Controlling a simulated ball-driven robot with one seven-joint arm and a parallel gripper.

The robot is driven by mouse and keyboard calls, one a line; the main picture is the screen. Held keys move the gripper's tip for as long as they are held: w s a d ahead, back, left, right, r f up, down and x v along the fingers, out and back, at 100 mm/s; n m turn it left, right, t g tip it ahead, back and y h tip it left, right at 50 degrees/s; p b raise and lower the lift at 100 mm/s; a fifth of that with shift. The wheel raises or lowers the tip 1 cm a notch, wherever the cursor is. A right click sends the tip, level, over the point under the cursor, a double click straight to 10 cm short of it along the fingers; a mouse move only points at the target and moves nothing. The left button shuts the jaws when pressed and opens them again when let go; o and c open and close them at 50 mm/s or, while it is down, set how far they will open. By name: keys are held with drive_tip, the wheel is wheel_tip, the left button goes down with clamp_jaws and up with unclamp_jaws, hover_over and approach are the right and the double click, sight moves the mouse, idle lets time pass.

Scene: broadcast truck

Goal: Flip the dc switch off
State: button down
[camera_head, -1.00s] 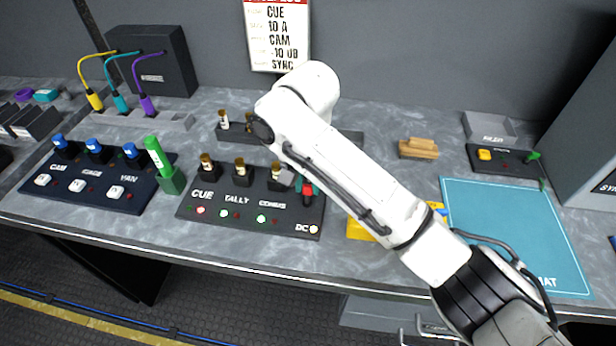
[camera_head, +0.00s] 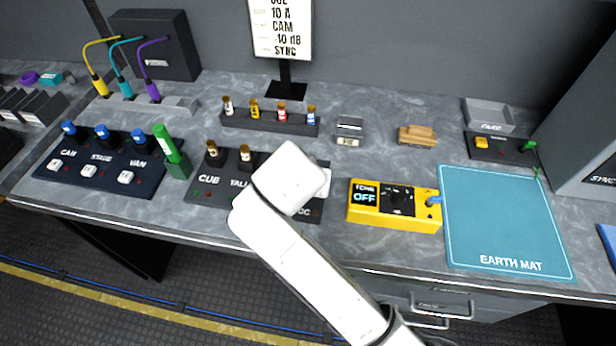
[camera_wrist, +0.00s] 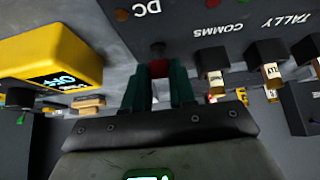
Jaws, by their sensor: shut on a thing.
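The dark switch panel (camera_head: 208,182) with CUE and TALLY labels lies on the bench in the head view. There my arm hides the dc switch, my gripper and most of the DC and COMMS end. The lamp near DC (camera_wrist: 123,15) looks dim in the wrist view. The CUE lamps (camera_head: 197,193) also look dim.
A rack of small bottle-like plugs (camera_head: 268,122) stands behind. The blue earth mat (camera_head: 500,220) lies at right.

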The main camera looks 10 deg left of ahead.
drive_tip(key=shift+s+f+t, duration=0.2)
drive_tip(key=shift+s+t, duration=0.05)
drive_tip(key=shift+t, duration=0.15)
drive_tip(key=c, duration=0.9)
unclamp_jaws()
drive_tip(key=shift+r, duration=0.1)
drive_tip(key=v, duration=1)
drive_tip(key=shift+s+r, duration=0.2)
drive_tip(key=shift+s, duration=0.1)
